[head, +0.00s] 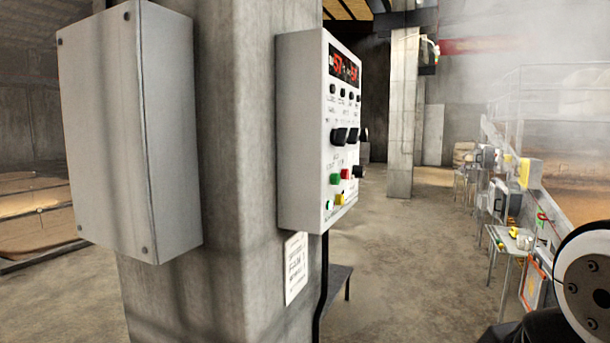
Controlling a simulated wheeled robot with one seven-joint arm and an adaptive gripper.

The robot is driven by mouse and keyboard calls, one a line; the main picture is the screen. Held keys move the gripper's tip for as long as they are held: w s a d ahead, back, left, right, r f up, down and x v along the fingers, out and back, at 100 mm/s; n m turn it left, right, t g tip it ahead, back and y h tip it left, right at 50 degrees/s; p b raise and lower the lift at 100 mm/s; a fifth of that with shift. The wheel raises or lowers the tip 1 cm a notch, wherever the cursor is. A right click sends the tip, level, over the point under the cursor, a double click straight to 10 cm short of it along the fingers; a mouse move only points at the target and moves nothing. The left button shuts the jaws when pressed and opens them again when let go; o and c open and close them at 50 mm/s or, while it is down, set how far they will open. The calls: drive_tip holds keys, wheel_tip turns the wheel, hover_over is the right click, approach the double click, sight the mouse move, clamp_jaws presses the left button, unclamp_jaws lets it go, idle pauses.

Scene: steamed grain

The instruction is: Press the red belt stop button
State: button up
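A white control panel box (325,130) is mounted on the right face of a concrete pillar and is seen at a steep angle. A small red button (345,174) sits low on its face, to the right of a green button (335,179) and above a yellow one (339,199). A red digital display (344,67) is at the panel's top, above rows of black knobs. The panel lettering is too small to read. Part of my arm shows at the lower right corner, apart from the panel. My gripper is not in view.
The concrete pillar (240,150) stands close in front, with a plain grey box (130,125) on its left. A dark cable runs down below the panel. Open concrete floor (400,260) lies right of the pillar. Small tables with equipment (505,250) line the right side.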

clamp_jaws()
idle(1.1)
